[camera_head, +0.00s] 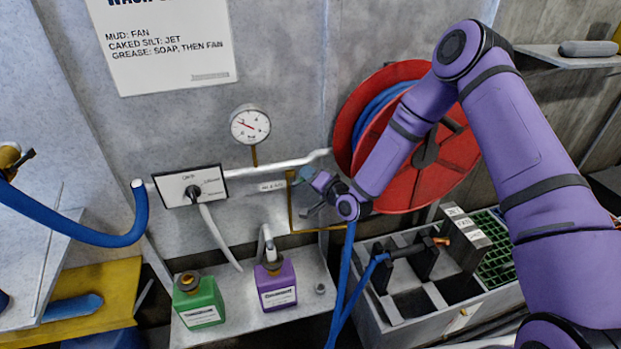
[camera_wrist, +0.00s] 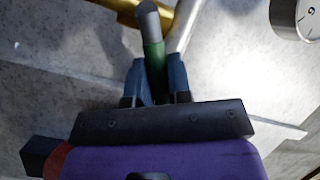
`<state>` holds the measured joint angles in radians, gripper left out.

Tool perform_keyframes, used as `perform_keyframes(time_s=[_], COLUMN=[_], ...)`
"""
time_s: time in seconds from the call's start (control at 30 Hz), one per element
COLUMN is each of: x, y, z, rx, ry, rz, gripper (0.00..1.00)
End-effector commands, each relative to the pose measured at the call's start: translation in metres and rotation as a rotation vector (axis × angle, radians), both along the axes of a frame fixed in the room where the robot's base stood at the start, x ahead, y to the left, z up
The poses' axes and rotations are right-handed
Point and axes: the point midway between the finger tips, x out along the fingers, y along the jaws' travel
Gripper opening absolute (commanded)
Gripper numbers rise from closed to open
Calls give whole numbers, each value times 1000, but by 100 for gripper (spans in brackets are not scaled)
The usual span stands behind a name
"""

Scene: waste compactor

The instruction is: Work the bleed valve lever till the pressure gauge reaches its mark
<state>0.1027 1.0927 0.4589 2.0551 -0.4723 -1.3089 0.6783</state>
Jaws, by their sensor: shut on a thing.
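The pressure gauge (camera_head: 250,124) is a round white dial on a brass stem on the back wall. Red shows on its face, but the exact reading is too small to tell. My gripper (camera_head: 309,184) is at the wall, right of and below the gauge, beside a brass pipe (camera_head: 291,205). In the wrist view my gripper (camera_wrist: 157,76) has its blue fingers shut on the green bleed valve lever (camera_wrist: 153,57), one finger on each side. The lever's grey end shows above the fingers. In the head view my gripper mostly hides the lever, with a small green part (camera_head: 306,173) showing.
A red hose reel (camera_head: 360,105) stands behind my arm. A labelled selector panel (camera_head: 190,186) is left of the gauge. Green (camera_head: 199,302) and purple (camera_head: 276,284) bottles stand on the shelf below. A grey bin (camera_head: 400,330) with nozzles is below right. Blue hoses hang nearby.

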Motion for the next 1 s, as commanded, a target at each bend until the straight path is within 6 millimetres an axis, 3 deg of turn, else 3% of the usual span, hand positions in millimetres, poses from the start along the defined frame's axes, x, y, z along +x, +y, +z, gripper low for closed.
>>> perform_keyframes(time_s=[0.33, 0.87, 0.9, 1.0], x=[-1, -1, -1, -1], y=[4, 4, 4, 4], z=[7, 7, 7, 7], rx=[-150, -176, -176, -175], ry=[-30, -34, -34, -34], rz=[0, -2, -2, -2], gripper=[0, 0, 23, 44])
